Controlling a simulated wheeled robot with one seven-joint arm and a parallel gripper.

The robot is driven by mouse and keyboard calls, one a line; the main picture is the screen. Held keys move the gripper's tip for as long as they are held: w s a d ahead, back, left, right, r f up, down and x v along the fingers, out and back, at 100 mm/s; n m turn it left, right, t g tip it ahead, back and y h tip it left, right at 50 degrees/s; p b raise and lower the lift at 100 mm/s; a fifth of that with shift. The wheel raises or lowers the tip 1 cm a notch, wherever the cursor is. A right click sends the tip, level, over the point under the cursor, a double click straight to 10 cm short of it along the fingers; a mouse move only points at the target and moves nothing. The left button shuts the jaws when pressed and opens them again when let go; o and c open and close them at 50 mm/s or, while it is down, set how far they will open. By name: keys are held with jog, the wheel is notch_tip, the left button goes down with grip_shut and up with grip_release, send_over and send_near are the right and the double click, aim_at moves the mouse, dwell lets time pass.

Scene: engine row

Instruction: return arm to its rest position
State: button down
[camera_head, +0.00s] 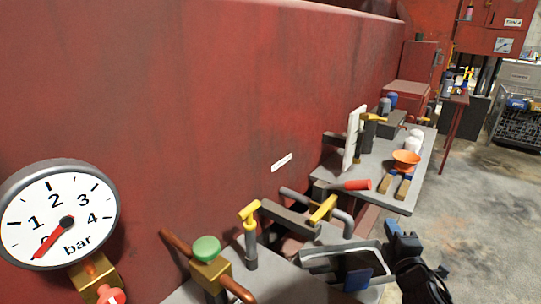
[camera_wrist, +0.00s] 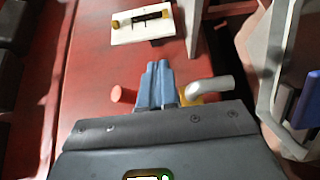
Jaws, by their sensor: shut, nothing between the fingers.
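My gripper (camera_head: 402,238) shows at the lower right in the camera_head view, with black arm parts below it. Its blue-grey fingers are just right of a grey open tray (camera_head: 318,258). In the camera_wrist view the fingers (camera_wrist: 158,82) lie together, shut with nothing between them. A red rod end (camera_wrist: 124,94) shows left of the fingers and a grey pipe end (camera_wrist: 212,88) right of them. I cannot tell how far these are from the fingers. Most of my arm is out of view.
A red engine wall (camera_head: 200,90) fills the left. A pressure gauge (camera_head: 60,215) and a green-knobbed valve (camera_head: 207,250) stand in front. A yellow-handled valve (camera_head: 250,215) is near the tray. Bare floor (camera_head: 480,220) lies right.

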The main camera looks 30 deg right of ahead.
jog(key=s+a+f+m+t+y, duration=0.1)
jog(key=s+a+y, duration=0.3)
jog(key=s+a, duration=0.45)
jog(key=s+a+f+m+t+y, duration=0.1)
jog(key=s+a+m+y, duration=0.15)
jog(key=s+a, duration=0.65)
jog(key=s+a+r+m+y, duration=0.2)
jog(key=s+a+r, duration=0.3)
jog(key=a, duration=0.3)
jog(key=s+a+r+m+g+y, duration=0.1)
jog(key=s+a+r+m+y, duration=0.1)
jog(key=s+a+r+m, duration=0.3)
jog(key=s+a, duration=0.1)
jog(key=a, duration=0.2)
jog(key=shift+s+a, duration=0.15)
jog(key=shift+a, duration=0.25)
jog(key=shift+r+y, duration=0.1)
jog(key=shift+y, duration=0.15)
